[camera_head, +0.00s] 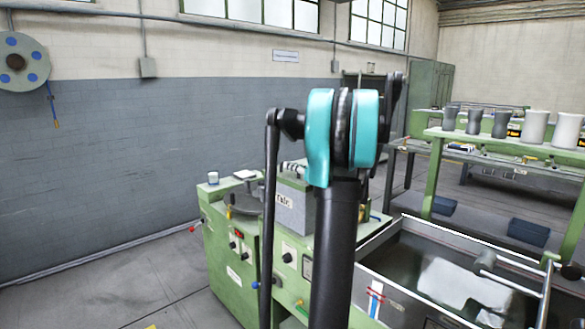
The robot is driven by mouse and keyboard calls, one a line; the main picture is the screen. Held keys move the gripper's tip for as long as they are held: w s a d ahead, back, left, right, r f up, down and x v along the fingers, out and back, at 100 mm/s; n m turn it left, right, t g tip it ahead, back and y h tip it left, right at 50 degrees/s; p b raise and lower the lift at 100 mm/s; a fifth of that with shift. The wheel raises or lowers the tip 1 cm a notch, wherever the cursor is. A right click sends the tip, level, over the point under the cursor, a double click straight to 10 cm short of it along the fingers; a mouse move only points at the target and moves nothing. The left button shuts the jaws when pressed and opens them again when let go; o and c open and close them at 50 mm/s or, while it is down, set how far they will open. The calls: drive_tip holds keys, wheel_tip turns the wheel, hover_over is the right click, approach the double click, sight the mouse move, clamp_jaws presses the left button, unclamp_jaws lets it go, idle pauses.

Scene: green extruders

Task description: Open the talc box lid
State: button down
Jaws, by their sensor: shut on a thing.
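The talc box (290,207) is a grey box with a white handwritten label on its front. It sits on top of the green machine (233,262), left of my arm in the picture. My arm crosses in front and hides the right part of the box. A small dark and white part (293,168) shows at the top of the box, beside my arm. I cannot tell what it is, or whether the lid is raised. My gripper cannot be made out; my own arm links block the view there.
A metal tank (447,232) with a pale rim adjoins the machine on the right. A green shelf (492,141) holding several grey and white cups stands behind it. Bare floor lies at the left.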

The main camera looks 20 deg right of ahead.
drive_tip(key=shift+r, duration=0.1)
drive_tip(key=shift+d+r+m, duration=0.15)
drive_tip(key=shift+r+m, duration=0.15)
drive_tip(key=shift+r, duration=0.25)
drive_tip(key=w+d+r+m, duration=0.3)
drive_tip(key=d+r+m, duration=0.3)
drive_tip(key=d+r, duration=0.3)
drive_tip(key=w+d+r+m, duration=0.3)
drive_tip(key=d+r+m, duration=0.4)
drive_tip(key=r, duration=0.4)
drive_tip(key=w+d+r+m, duration=0.1)
drive_tip(key=w+d+m, duration=0.2)
drive_tip(key=d, duration=0.9)
drive_tip(key=shift+w+r+m, duration=0.3)
drive_tip(key=shift+w+m, duration=0.1)
drive_tip(key=shift+w, duration=0.2)
